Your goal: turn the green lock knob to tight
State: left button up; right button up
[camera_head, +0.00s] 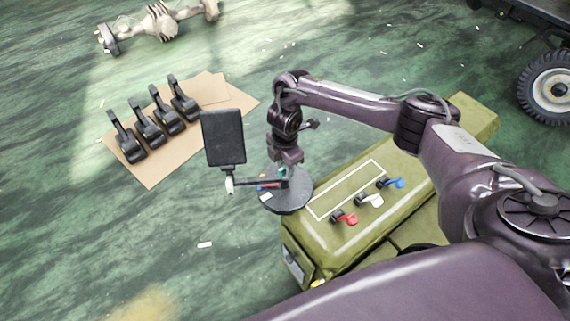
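The green lock knob (283,172) shows as a small green patch at the dark round disc (293,204), beside a dark horizontal bar (252,182). My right gripper (285,166) points down right at the knob and covers part of it. Whether its fingers touch or grip the knob is too small to tell. The knob's turn position and any marks are not readable. Small red and blue marks lie by the bar. A black flat panel (223,138) stands at the bar's left end, above a whitish joint (230,185). My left gripper is not in view.
An olive box (330,245) beside the disc carries a red lever (345,217), a white lever (372,200) and a blue lever (393,182). Several black pedal-like parts (147,127) lie on cardboard (150,175). An axle (160,20) and a wheel (553,90) are farther off. Green floor is open at lower left.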

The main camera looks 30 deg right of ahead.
aim_at(285, 167)
notch_tip(285, 167, up, 2)
jog(key=shift+w+r+b, duration=0.1)
jog(key=shift+r+b, duration=0.15)
jog(key=shift+b, duration=0.05)
notch_tip(285, 167, up, 4)
jog(key=shift+r+p, duration=0.2)
jog(key=shift+p, duration=0.65)
jog(key=shift+r, duration=0.35)
